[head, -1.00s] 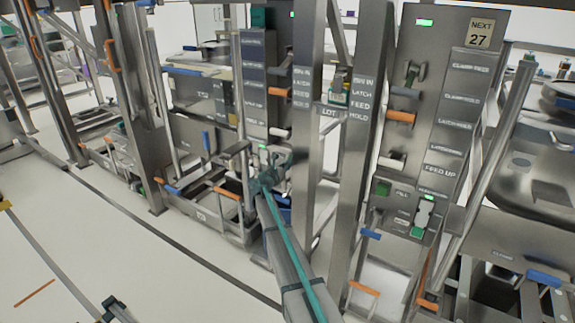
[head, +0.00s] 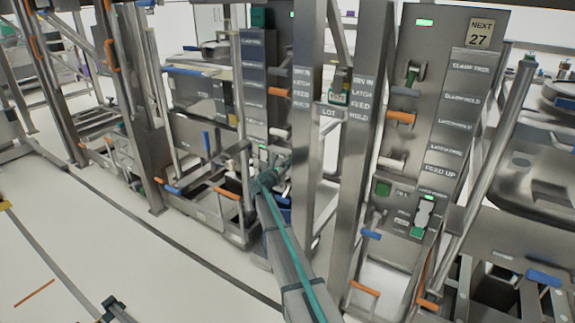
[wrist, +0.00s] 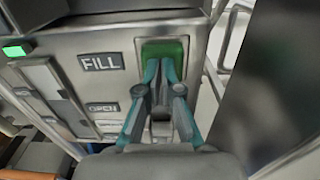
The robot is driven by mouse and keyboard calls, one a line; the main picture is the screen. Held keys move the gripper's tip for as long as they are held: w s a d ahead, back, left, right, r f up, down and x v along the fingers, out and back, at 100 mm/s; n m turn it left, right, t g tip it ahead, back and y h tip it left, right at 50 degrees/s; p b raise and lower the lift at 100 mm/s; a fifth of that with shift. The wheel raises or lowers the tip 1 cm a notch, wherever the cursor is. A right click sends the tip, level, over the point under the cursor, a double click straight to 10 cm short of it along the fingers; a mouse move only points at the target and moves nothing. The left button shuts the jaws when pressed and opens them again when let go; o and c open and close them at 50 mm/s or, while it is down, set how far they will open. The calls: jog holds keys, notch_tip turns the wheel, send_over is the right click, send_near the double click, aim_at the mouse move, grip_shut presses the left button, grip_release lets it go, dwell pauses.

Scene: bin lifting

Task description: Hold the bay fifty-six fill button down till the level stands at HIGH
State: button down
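The green fill button (wrist: 160,47) sits in a square recess beside a FILL label (wrist: 102,62) in the wrist view. My gripper (wrist: 162,68) has its two teal fingers drawn together, with the tips over the lower part of the button. They look close to or touching it; I cannot tell whether it is pressed in. In the head view my gripper (head: 278,172) is at the lower panel of the middle bay, hiding the button there. No bay number fifty-six and no HIGH mark is readable. A narrow slotted plate (wrist: 50,85) is left of the label, with no readable level.
An OPEN label (wrist: 103,107) is below FILL, and a green lamp (wrist: 15,50) is lit at left. A dark post (wrist: 275,75) stands close on the right. Another bay panel (head: 440,130) with a NEXT 27 plate (head: 481,32) is at right.

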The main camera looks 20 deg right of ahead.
jog(key=shift+w+d+r, duration=0.35)
jog(key=shift+w+d, duration=0.1)
jog(key=v, duration=1.5)
jog(key=shift+f+b, duration=0.3)
jog(key=shift+b, duration=0.1)
jog(key=shift+a, duration=0.1)
jog(key=shift+w+a+f, duration=0.1)
jog(key=shift+a, duration=1)
jog(key=shift+w+d, duration=0.1)
jog(key=p+x, duration=0.1)
jog(key=x, duration=1.2)
jog(key=shift+w+d, duration=0.15)
jog(key=shift+d, duration=0.2)
